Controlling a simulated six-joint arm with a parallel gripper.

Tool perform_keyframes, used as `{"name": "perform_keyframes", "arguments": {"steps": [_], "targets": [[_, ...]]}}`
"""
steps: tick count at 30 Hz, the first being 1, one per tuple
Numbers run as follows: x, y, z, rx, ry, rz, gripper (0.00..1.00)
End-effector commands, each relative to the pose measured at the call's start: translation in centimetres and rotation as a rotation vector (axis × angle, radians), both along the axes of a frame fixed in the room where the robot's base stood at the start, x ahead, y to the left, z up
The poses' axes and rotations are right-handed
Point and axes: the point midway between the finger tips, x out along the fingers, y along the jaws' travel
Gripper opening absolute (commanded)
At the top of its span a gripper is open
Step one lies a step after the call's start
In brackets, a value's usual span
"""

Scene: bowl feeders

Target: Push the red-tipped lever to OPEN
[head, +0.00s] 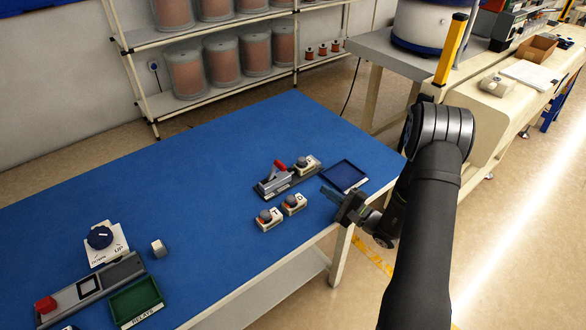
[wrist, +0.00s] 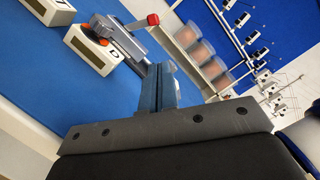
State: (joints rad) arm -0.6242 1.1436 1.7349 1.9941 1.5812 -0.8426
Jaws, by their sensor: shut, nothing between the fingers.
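The red-tipped lever (head: 279,164) stands tilted on a grey base (head: 272,186) near the right part of the blue table. In the wrist view its red tip (wrist: 153,19) and grey arm (wrist: 137,26) show beyond my fingers. My gripper (head: 337,199) is shut and empty, in front and to the right of the lever, apart from it in the head view. Its closed fingers (wrist: 158,88) stand upright in the wrist view. No OPEN mark can be read, and part of the lever's base is hidden in the wrist view.
Two small knobbed boxes (head: 270,218) (head: 294,203) sit in front of the lever, and another (head: 307,165) is to its right. A blue tray (head: 344,188) lies behind my gripper. A dial (head: 100,237) and green tray (head: 136,302) are far left. The table's middle is clear.

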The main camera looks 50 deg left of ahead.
Motion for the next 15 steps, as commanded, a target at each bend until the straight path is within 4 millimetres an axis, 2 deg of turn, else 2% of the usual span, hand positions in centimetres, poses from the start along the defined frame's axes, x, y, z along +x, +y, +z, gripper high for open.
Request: {"name": "perform_keyframes", "arguments": {"steps": [3,15], "targets": [[-0.7,2.7,0.3,0.001,-0.002,0.005,0.0],[-2.5,10.8,1.3,0.001,-0.002,0.003,0.0]]}}
